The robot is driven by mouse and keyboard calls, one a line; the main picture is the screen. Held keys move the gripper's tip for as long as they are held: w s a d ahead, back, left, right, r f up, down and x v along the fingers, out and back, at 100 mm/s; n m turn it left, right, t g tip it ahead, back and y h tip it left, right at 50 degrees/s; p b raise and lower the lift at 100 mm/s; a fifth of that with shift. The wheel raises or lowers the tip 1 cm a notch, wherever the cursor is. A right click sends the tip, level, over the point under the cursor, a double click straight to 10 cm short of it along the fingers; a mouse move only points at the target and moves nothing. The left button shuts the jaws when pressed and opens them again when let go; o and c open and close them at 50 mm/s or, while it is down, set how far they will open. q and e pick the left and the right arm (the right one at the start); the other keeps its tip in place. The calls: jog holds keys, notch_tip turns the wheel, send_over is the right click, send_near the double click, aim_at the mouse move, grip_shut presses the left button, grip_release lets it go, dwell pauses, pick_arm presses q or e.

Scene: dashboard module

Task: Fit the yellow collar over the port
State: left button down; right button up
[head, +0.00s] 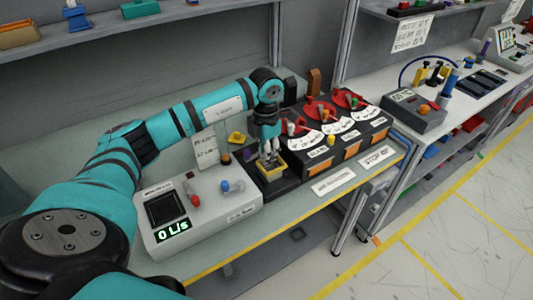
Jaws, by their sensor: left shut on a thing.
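My left gripper (270,156) points down over the dark module at the middle of the bench. It is shut on the yellow collar (272,172), a square frame that shows at and below its fingertips. The collar is at the top of a dark block (270,186) just right of the grey meter box. The port is hidden by the gripper and collar, so I cannot tell whether the collar is around it or just above it. My right gripper is not in view.
The grey meter box (218,217) with a "0 L/s" display stands left of the collar. Another small yellow piece (237,138) lies behind. Dark modules with red dials (325,110) stand to the right. The bench's yellow-striped front edge (300,223) is clear.

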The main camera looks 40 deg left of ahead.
pick_arm(q)
jog(key=shift+f+b, duration=0.65)
jog(key=shift+f, duration=0.3)
jog(key=c, duration=1.4)
grip_release()
jog(key=shift+o, duration=0.2)
jog(key=shift+r, duration=0.15)
notch_tip(320, 180, up, 12)
jog(key=shift+a, duration=0.1)
